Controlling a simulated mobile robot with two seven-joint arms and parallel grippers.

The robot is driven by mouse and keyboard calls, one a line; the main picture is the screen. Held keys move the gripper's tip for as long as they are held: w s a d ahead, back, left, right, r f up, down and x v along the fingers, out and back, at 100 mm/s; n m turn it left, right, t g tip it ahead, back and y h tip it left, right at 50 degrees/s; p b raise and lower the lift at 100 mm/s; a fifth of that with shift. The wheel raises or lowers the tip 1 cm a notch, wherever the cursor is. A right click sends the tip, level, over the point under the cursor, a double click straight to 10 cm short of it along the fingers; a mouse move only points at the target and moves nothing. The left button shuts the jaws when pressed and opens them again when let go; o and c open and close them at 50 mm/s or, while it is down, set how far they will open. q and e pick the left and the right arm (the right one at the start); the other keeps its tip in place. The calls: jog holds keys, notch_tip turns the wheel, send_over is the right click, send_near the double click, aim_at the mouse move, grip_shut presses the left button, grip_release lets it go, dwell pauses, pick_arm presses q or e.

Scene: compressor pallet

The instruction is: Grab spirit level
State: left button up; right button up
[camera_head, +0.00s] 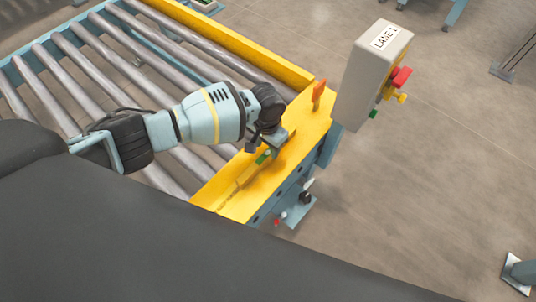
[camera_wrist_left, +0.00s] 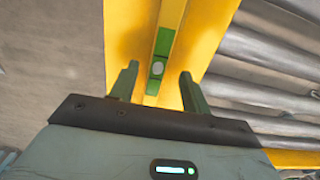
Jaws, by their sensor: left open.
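The spirit level (camera_wrist_left: 164,42) is a narrow yellow bar with green parts and a pale round vial. It lies along the yellow conveyor side beam (camera_head: 232,205). In the head view the level (camera_head: 247,175) shows partly, with its green part beside my left gripper (camera_head: 266,150). In the left wrist view my left gripper (camera_wrist_left: 160,74) is open, with its two green-grey fingers apart. The level lies between the fingers in that picture, with a gap on either side. I cannot tell how far the fingertips are above the beam. My right gripper is not in view.
Metal rollers (camera_head: 75,85) fill the conveyor on the left. A grey control box (camera_head: 365,80) labelled "LANE 1", with a red button, stands at the beam's far end. An orange upright tab (camera_head: 318,95) is close to it. Open floor (camera_head: 430,180) lies to the right.

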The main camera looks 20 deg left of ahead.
aim_at(267, 153)
pick_arm(q)
notch_tip(267, 153, down, 4)
jog(key=shift+s+d+f+b, duration=0.1)
jog(key=shift+s+f+b, duration=0.1)
jog(key=shift+b, duration=0.25)
grip_shut()
